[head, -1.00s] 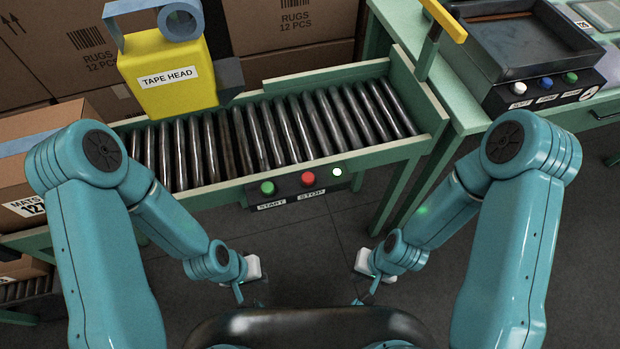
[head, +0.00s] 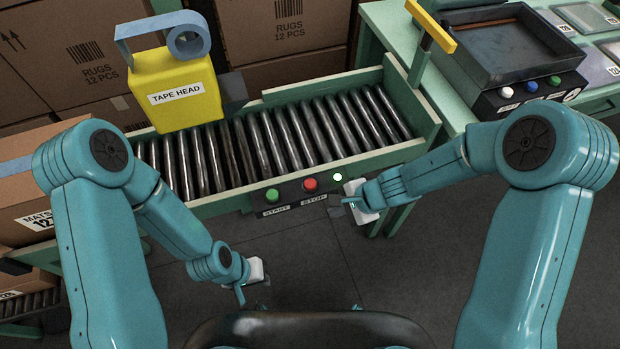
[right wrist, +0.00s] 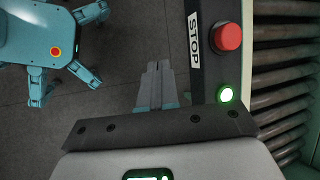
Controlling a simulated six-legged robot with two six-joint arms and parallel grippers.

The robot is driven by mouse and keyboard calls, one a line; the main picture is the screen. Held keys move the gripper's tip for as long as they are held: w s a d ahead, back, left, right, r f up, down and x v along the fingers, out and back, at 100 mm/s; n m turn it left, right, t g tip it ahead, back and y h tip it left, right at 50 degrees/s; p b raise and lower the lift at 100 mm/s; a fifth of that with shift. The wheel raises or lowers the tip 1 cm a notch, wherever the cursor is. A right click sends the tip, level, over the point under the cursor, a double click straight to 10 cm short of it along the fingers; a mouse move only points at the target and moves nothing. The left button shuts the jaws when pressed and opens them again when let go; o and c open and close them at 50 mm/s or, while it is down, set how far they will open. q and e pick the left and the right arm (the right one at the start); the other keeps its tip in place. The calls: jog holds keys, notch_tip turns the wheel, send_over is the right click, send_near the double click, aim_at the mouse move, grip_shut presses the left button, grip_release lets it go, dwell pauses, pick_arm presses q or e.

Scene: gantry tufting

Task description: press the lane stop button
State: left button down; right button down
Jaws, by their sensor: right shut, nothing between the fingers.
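The red stop button (head: 310,184) sits on the dark control box on the front rail of the roller conveyor, above a STOP label (head: 314,198). It also shows large in the right wrist view (right wrist: 227,37). My right gripper (head: 337,204) is shut and empty, just right of and in front of the box. In the right wrist view its fingers (right wrist: 154,78) are together, beside the STOP label and apart from the button. My left gripper (head: 241,294) hangs low at the lower left, away from the box; its fingers are too small to judge.
A green start button (head: 271,195) is left of the red one, and a lit lamp (head: 338,177) is right of it. The yellow tape head (head: 178,97) stands over the conveyor rollers (head: 290,140). A bench with a dark tray (head: 510,50) is at right. Open floor lies in front.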

jog(key=w+a+r+m+t+y+p, duration=0.1)
jog(key=w+a+r, duration=0.2)
jog(key=r, duration=0.3)
jog(key=w+a+r+m+t+y+p, duration=0.1)
jog(key=w+a+r, duration=0.2)
jog(key=r, duration=0.4)
jog(key=shift+w+t, duration=0.4)
jog(key=shift+w, duration=0.15)
jog(key=shift+f, duration=0.1)
jog(key=b, duration=0.7)
send_over(313, 185)
notch_tip(313, 185, down, 8)
jog(key=shift+f, duration=0.1)
jog(key=shift+f+b, duration=0.2)
jog(key=shift+b, duration=0.1)
dwell(0.5)
jog(key=shift+f+b, duration=0.4)
jog(key=shift+b, duration=0.15)
